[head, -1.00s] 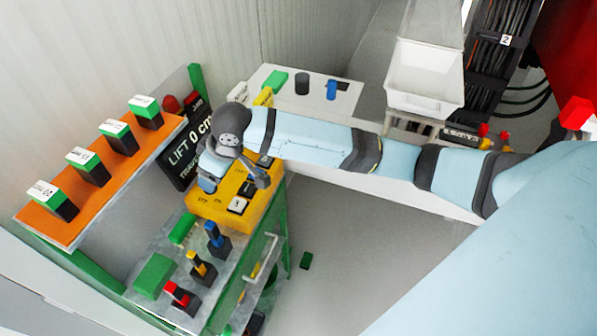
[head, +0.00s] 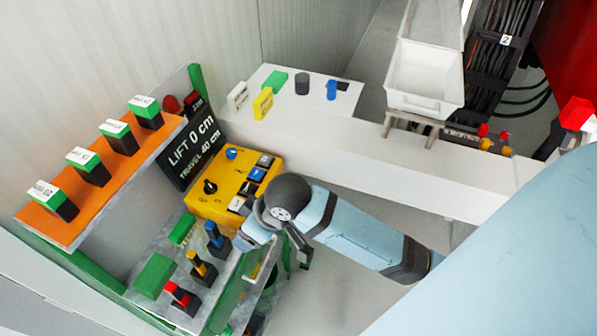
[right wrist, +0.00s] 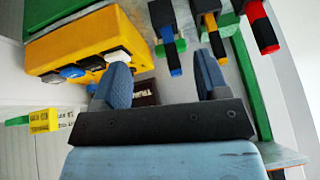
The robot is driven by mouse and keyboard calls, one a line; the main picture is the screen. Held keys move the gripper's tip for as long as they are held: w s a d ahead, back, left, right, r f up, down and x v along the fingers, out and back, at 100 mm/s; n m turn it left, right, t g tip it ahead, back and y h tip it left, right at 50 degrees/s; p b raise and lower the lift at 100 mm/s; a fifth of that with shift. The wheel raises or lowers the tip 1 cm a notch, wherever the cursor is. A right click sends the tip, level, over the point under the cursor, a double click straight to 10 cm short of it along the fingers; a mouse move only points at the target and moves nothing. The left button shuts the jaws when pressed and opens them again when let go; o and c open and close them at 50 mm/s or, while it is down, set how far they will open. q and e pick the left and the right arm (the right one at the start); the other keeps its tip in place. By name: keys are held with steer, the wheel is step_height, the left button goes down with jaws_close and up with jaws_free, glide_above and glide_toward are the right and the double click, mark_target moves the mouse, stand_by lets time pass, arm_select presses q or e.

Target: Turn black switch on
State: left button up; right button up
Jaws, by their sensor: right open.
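A black rotary switch (head: 210,187) sits on the near left part of a yellow control box (head: 192,205), with small lettering beside it. A blue knob (head: 232,154) sits on the same box behind it. My right gripper (head: 270,243) is to the right of and nearer than the box, apart from the switch. In the right wrist view the gripper (right wrist: 164,78) has its two blue fingers apart with nothing between them. The yellow box (right wrist: 85,35) is at the upper left there; the black switch cannot be made out in that view. My left gripper is not in view.
Red, yellow and blue levers (head: 201,270) stand on the grey panel in front of the box. A black display (head: 190,150) reads "LIFT 0 cm". An orange shelf (head: 75,215) holds several labelled blocks. A white bench (head: 400,160) lies behind.

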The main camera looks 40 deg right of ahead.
steer(key=s+d+f+m+h, duration=0.1)
steer(key=s+d+f+m, duration=0.1)
steer(key=s+d, duration=0.4)
steer(key=shift+s+f, duration=0.4)
steer(key=shift+s, duration=0.55)
